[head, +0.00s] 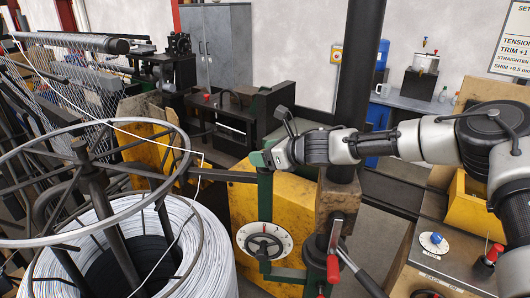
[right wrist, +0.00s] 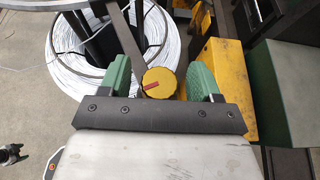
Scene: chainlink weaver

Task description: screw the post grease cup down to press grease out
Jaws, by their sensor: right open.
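The grease cup (right wrist: 159,82) shows in the right wrist view as a round yellow ribbed cap with a red mark on top. My right gripper (right wrist: 160,78) is open, with one green finger pad on each side of the cap. A gap shows between the cap and each pad, wider on the right. In the head view my right gripper (head: 266,158) is at the top of the green post (head: 265,196), and the cup is hidden there.
A white dial (head: 264,242) with a handle is low on the post. A large reel of white wire (head: 205,240) stands to the left under a metal ring. A thick dark column (head: 358,75) and red-handled levers (head: 333,268) stand close on the right. A yellow block (head: 300,205) is behind the post.

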